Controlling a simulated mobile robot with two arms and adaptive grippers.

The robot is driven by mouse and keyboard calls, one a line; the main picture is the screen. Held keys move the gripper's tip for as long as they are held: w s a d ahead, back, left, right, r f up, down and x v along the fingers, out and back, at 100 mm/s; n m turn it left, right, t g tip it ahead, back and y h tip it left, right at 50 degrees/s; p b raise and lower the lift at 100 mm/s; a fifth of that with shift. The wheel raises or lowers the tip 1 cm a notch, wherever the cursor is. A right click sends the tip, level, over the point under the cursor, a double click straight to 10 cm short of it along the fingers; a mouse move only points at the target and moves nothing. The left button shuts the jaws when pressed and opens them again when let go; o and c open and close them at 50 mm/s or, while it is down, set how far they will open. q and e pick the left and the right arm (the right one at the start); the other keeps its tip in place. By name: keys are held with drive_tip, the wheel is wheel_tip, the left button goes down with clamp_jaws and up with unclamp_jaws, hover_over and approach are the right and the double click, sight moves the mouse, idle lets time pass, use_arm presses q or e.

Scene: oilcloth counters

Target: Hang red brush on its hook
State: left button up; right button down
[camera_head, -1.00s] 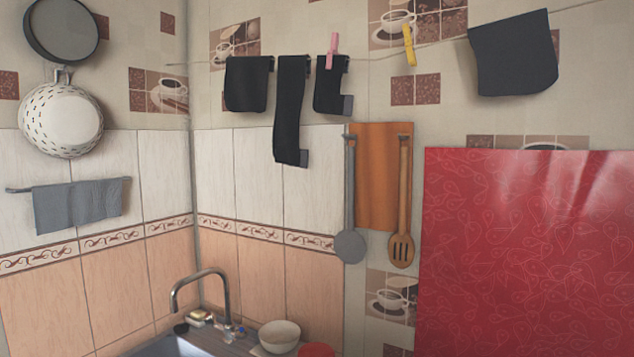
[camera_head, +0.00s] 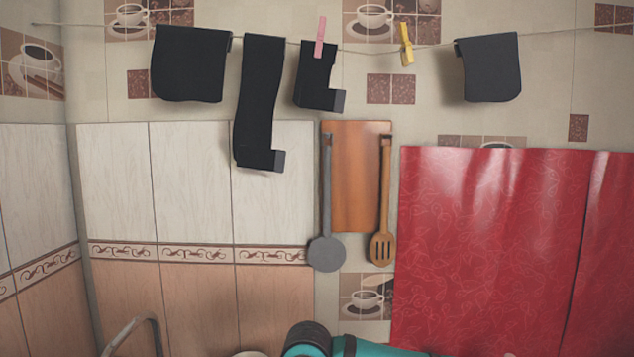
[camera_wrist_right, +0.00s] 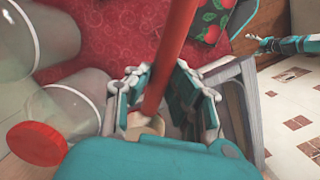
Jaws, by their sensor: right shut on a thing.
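In the right wrist view my right gripper (camera_wrist_right: 160,95) is shut around a red stick-like handle (camera_wrist_right: 178,40), which I take to be the red brush. The handle runs from the top edge down between the fingers. A pale rounded piece (camera_wrist_right: 145,124) shows below it; I cannot tell whether it is part of the brush. The brush is not visible in the head view. A teal and white jointed part (camera_wrist_right: 290,45) at the right of the wrist view looks like my left gripper; its jaws are unclear. I cannot make out a free hook.
On the wall a grey spatula (camera_head: 326,210) and wooden slotted spoon (camera_head: 382,205) hang before an orange board (camera_head: 355,180). Black cloths (camera_head: 190,65) hang from a line above. A red cloth (camera_head: 480,240) covers the right.

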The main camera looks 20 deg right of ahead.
drive_tip(key=w+r+n+h+p, duration=0.1)
drive_tip(key=w+r+n, duration=0.2)
drive_tip(key=w, duration=0.1)
drive_tip(key=n+t+h+p, duration=1.05)
drive_tip(key=n+t, duration=0.55)
drive_tip(key=n, duration=0.4)
approach(326, 188)
drive_tip(key=s+d+r, duration=0.1)
drive_tip(key=s+r, duration=0.2)
drive_tip(key=s, duration=0.1)
drive_tip(key=w+d, duration=0.1)
drive_tip(key=w, duration=0.1)
drive_tip(key=w+d+b, duration=0.1)
drive_tip(key=w, duration=0.1)
drive_tip(key=w+d+b, duration=0.1)
drive_tip(key=w, duration=0.2)
drive_tip(key=shift+w+d+f, duration=0.1)
drive_tip(key=shift+d+f, duration=0.1)
drive_tip(key=shift+f, duration=0.2)
drive_tip(key=shift+w+d, duration=0.1)
drive_tip(key=shift+w, duration=0.1)
drive_tip(key=shift+w+d+f+p, duration=0.1)
drive_tip(key=shift+w+f+p, duration=0.15)
drive_tip(key=shift+p, duration=0.1)
drive_tip(key=shift+f, duration=0.2)
